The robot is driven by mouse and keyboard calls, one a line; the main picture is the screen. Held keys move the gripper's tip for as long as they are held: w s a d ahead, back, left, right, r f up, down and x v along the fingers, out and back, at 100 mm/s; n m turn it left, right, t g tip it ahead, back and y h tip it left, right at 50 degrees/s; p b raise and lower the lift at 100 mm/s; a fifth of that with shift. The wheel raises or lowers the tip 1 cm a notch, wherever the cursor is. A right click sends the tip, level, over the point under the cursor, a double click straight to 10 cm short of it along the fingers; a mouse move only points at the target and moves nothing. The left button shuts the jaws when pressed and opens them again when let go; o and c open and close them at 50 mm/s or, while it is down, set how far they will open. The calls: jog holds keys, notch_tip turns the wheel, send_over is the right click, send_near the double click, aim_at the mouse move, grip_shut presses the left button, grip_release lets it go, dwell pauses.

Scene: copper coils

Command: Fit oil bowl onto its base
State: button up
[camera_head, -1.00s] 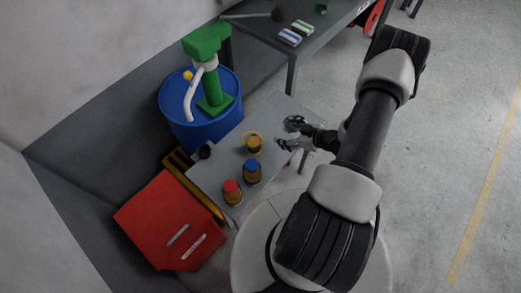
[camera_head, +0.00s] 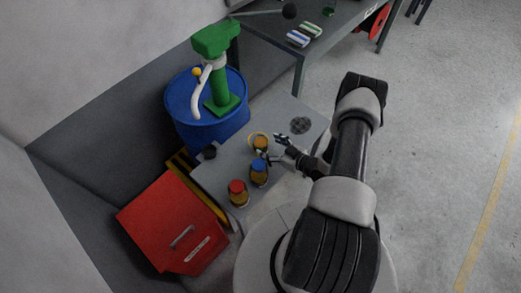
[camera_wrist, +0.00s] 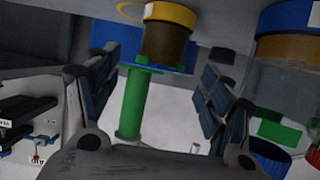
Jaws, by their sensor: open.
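Three amber bowls stand on the small grey table: one with a yellow rim and handle ring (camera_head: 260,143), one with a blue top (camera_head: 258,172), one with a red top (camera_head: 237,192). Which one is the task's oil bowl, and where its base is, I cannot tell. My gripper (camera_head: 277,148) is open beside the yellow-topped bowl, on its right. In the wrist view, which looks upside down, the yellow-topped bowl (camera_wrist: 165,44) shows between the spread fingers, apart from them. The blue-topped bowl (camera_wrist: 290,46) is close outside the right finger.
A small black cup (camera_head: 209,152) sits at the table's left edge. A dark round patch (camera_head: 300,125) lies on the table (camera_head: 287,108) behind my gripper. A blue drum (camera_head: 190,105) with a green pump (camera_head: 218,75) stands behind; a red box (camera_head: 175,225) is at left.

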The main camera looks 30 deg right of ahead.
aim_at(255, 140)
jog(key=b+x, duration=0.2)
jog(key=x, duration=0.4)
jog(key=shift+s, duration=0.1)
jog(key=shift+c, duration=0.4)
jog(key=c, duration=1.2)
jog(key=shift+c, duration=0.8)
jog(key=shift+r, duration=0.15)
